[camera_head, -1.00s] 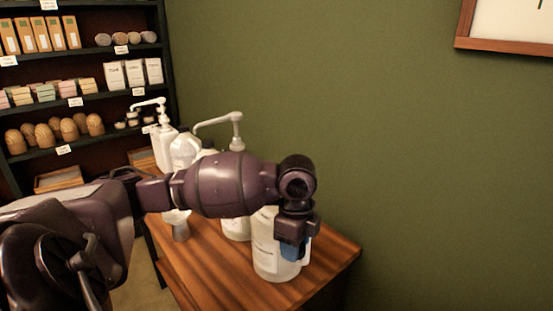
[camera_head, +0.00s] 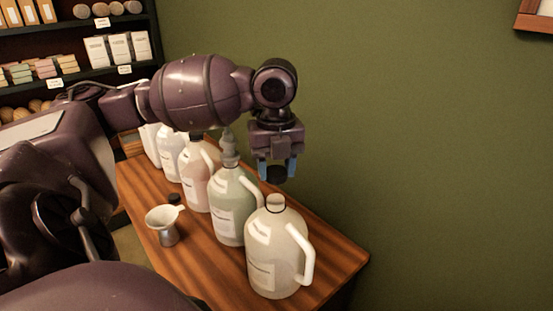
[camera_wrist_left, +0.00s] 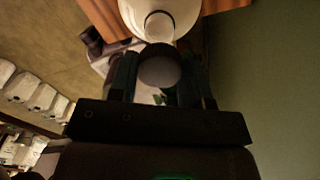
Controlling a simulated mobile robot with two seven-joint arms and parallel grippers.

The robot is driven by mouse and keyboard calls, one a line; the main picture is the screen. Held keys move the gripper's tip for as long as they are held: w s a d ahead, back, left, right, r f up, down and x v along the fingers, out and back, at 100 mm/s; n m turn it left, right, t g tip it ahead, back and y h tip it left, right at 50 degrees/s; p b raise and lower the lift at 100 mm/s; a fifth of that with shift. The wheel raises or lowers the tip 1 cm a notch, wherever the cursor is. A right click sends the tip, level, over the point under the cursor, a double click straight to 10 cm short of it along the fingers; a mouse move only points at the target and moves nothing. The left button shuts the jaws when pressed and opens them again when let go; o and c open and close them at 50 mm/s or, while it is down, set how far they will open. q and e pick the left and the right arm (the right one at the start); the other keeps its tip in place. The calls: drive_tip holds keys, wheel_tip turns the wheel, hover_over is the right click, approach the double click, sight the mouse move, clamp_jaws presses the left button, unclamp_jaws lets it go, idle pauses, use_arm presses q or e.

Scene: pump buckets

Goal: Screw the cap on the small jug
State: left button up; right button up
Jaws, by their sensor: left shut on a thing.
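The clear jug (camera_head: 272,262) with a side handle and a pale label stands upright at the near end of the wooden table. Its narrow neck (camera_head: 275,204) is bare on top. My left gripper (camera_head: 277,172) is above and slightly behind that neck in the head view, shut on a dark round cap (camera_head: 277,175). The cap is apart from the neck. In the left wrist view the cap (camera_wrist_left: 160,70) sits between my left gripper's fingers (camera_wrist_left: 158,82), with the jug's neck (camera_wrist_left: 160,27) just beyond it. My right gripper is out of view.
A greenish jug (camera_head: 232,205) stands behind the front jug, with a pinkish jug (camera_head: 198,178) and others further back. A metal funnel (camera_head: 166,228) and a small dark-capped item (camera_head: 174,199) stand at the left. The wooden table (camera_head: 195,265) is bare at the front left.

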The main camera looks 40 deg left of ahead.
use_arm(q)
drive_tip(key=shift+s+d+f+b, duration=0.1)
drive_tip(key=shift+f+b, duration=0.15)
drive_tip(key=shift+b, duration=0.05)
drive_tip(key=shift+f, duration=0.2)
drive_tip(key=shift+f+b, duration=0.55)
drive_tip(key=shift+b, duration=0.1)
drive_tip(key=shift+f+b, duration=0.85)
drive_tip(key=shift+f, duration=0.05)
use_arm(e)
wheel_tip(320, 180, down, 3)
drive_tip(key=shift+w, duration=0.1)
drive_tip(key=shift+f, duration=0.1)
use_arm(q)
drive_tip(key=shift+f, duration=0.35)
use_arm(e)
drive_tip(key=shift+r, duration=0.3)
use_arm(q)
drive_tip(key=shift+f+p, duration=0.35)
drive_tip(key=shift+f, duration=0.45)
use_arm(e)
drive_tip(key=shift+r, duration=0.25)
use_arm(q)
drive_tip(key=shift+f, duration=0.15)
